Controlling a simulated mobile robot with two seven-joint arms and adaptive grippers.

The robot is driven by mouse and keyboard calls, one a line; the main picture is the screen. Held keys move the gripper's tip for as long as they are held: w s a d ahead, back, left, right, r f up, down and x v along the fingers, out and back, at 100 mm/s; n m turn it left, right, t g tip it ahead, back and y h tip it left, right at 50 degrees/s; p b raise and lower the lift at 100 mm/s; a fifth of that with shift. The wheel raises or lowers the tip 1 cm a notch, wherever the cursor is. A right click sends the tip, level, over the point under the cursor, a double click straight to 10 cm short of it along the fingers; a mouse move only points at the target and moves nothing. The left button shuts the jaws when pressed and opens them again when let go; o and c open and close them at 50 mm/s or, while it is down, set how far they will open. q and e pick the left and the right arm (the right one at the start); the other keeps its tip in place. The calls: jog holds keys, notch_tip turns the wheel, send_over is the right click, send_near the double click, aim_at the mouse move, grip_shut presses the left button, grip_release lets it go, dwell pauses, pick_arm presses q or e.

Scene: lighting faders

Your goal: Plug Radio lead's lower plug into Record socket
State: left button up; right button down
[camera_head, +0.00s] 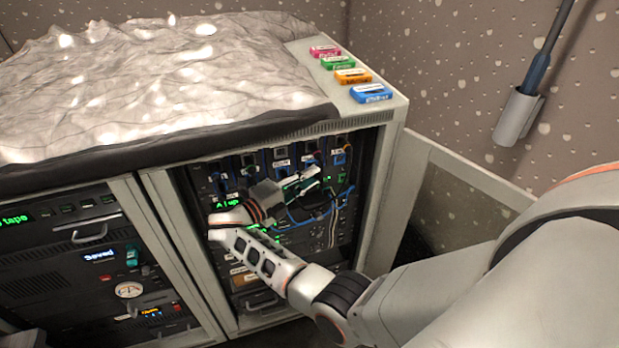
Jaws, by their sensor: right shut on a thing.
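The patch panel (205,180) is in the right-hand rack, with a row of small labelled sockets along its top. The labels are too small to read, so I cannot tell which is the Record socket. Blue leads (318,216) hang in loops across the panel's right side; I cannot tell which is the Radio lead. My right gripper (308,183) is in front of the panel, just below the socket row. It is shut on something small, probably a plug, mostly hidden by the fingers.
Pink, green, orange and blue cartridges (372,93) lie on the cabinet's top right strip. A crumpled grey cover (150,75) fills the rest of the top. A left rack (85,255) has a gauge and lit displays. A holder (518,117) is on the right wall.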

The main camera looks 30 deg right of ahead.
jog(key=shift+w+r, duration=0.15)
jog(key=shift+r, duration=0.1)
jog(key=c, duration=1.8)
grip_release()
jog(key=shift+w+f, duration=0.1)
jog(key=shift+f, duration=0.1)
